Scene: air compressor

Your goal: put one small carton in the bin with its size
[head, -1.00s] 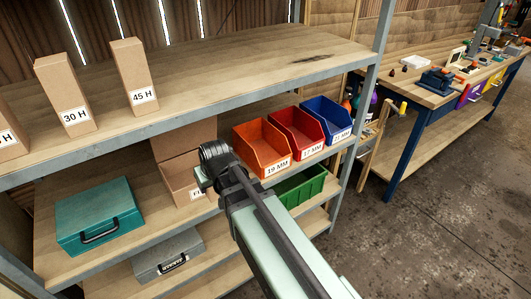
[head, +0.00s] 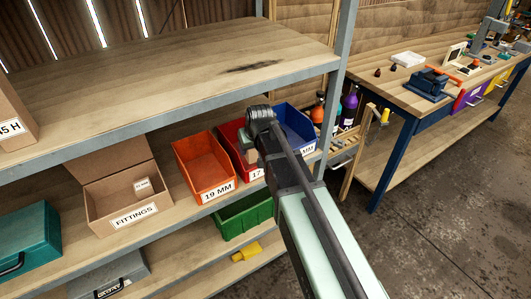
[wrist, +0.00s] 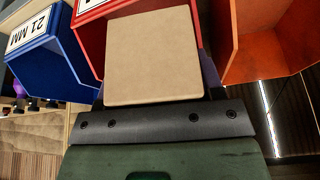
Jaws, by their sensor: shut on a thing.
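My gripper (wrist: 155,108) is shut on a small plain tan carton (wrist: 153,55). No size mark shows on its visible face. In the wrist view the carton overlaps the red bin (wrist: 92,45); I cannot tell its height above the bin. In the head view the end of my arm (head: 262,125) covers part of the red bin (head: 231,137), labelled 17. The orange 19 MM bin (head: 205,165) is left of it and the blue bin (head: 297,124) right; the blue one reads 21 MM in the wrist view. Another small labelled carton (head: 143,184) sits in the FITTINGS box (head: 125,212).
A shelf board (head: 190,85) spans above the bins, and a metal post (head: 340,90) stands to their right. A green bin (head: 240,215) and a yellow object (head: 247,252) are lower down. A workbench (head: 415,95) stands at the right.

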